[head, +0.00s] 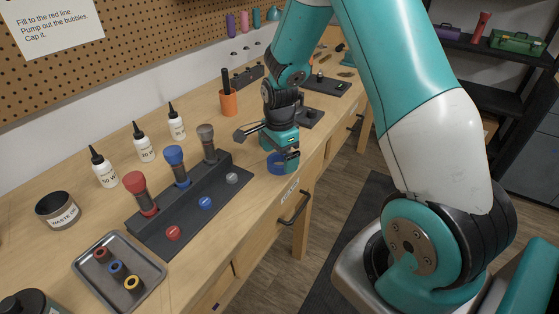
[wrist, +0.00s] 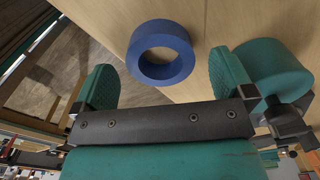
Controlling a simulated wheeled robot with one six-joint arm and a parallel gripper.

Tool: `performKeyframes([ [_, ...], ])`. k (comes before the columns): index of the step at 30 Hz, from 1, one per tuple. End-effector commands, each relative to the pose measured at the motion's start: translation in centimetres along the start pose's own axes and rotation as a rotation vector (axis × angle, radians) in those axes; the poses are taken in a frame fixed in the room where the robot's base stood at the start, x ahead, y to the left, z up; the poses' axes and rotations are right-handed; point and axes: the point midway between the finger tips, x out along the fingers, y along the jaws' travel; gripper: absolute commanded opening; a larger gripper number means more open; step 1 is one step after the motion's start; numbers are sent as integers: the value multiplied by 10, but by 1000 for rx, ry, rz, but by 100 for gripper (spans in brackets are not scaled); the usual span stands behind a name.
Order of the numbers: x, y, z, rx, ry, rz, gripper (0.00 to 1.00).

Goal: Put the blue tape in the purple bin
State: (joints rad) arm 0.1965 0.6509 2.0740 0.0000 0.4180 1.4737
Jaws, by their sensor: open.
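The blue tape (head: 271,163) is a thick ring lying flat near the front edge of the wooden workbench, partly hidden by my gripper (head: 284,164) in the head view. In the wrist view the tape (wrist: 187,52) lies beyond and between my two teal fingers, its hole facing the camera. My gripper (wrist: 168,80) is open and empty there, with a gap to the tape in the picture. I cannot make out a purple bin in either view.
A black holder (head: 150,232) with several capped tools, white bottles (head: 143,146) and a metal tray (head: 90,273) stand on the left bench. An orange cup (head: 229,103) stands behind my gripper. A purple toolbox (head: 448,32) sits on the far shelf.

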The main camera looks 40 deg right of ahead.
Motion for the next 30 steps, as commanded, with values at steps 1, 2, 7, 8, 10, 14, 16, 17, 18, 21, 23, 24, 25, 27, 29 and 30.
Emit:
performKeyframes([
  [1,7,0,0,0,0,3,100],
  [2,10,0,0,0,0,2,100],
  [7,18,0,0,0,0,-2,100],
  [8,18,0,0,0,0,-2,100],
  [10,18,-1,0,0,0,-2,100],
  [14,18,0,0,-1,0,-2,81],
  [16,17,0,0,-1,0,-2,65],
  [17,17,0,0,-1,0,-2,58],
  [18,17,0,0,-1,0,-2,49],
  [21,17,0,0,-1,0,-2,42],
  [23,17,0,0,-1,0,-2,42],
  [24,17,0,0,-1,0,-2,42],
  [25,17,0,0,-1,0,-2,42],
  [27,16,-1,0,-1,0,-2,42],
  [29,15,-1,0,-1,0,-3,42],
  [30,12,-1,0,-1,0,-3,42],
])
